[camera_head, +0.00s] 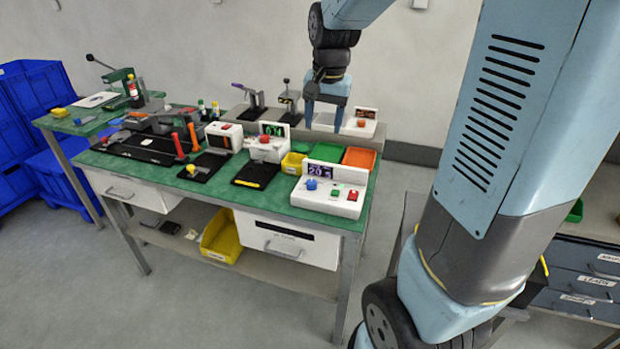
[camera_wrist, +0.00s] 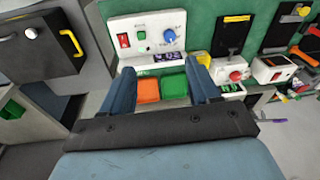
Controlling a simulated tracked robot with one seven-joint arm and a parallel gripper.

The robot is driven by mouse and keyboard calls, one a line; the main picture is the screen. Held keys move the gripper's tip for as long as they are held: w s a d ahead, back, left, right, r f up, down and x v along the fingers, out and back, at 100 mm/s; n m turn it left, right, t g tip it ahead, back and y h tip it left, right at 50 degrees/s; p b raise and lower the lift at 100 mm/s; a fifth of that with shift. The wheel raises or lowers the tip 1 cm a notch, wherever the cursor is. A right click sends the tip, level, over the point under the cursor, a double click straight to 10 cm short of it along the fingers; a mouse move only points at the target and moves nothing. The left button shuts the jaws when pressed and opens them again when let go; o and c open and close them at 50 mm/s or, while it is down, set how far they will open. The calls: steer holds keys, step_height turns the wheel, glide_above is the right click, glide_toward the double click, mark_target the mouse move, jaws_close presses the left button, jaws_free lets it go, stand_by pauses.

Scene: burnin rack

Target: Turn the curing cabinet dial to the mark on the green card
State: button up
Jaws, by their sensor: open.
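Three white units carry dials, and I cannot tell which is the curing cabinet. The front one (camera_head: 329,205) has a blue dial (camera_head: 311,184), a purple display and red and green buttons; its blue dial also shows in the wrist view (camera_wrist: 168,37). A second unit (camera_head: 265,154) has a red dial (camera_head: 265,139) and a green display; this dial shows in the wrist view (camera_wrist: 235,75). A third, at the back (camera_head: 325,121), has an orange dial (camera_head: 361,122). No green card can be made out. My gripper (camera_head: 325,115) is open and empty, above and behind the bench.
Orange (camera_head: 359,158), green (camera_head: 321,152) and yellow (camera_head: 292,164) bins stand behind the front unit. A white box with a red switch (camera_head: 224,137), black fixtures and clamps fill the green bench's left. Bare green top (camera_head: 231,199) shows along the front edge.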

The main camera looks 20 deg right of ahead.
mark_target(311, 181)
steer(key=w+f+m+g, duration=0.2)
steer(key=w+f+m, duration=0.1)
steer(key=w+f, duration=0.65)
steer(key=f, duration=1.4)
steer(key=shift+s, duration=0.35)
steer(key=shift+c, duration=0.2)
steer(key=shift+r, duration=0.1)
steer(key=c, duration=1)
steer(key=shift+n, duration=0.3)
steer(key=n, duration=0.4)
steer(key=shift+n, duration=0.3)
steer(key=shift+w+n, duration=0.1)
steer(key=shift+n, duration=2.2)
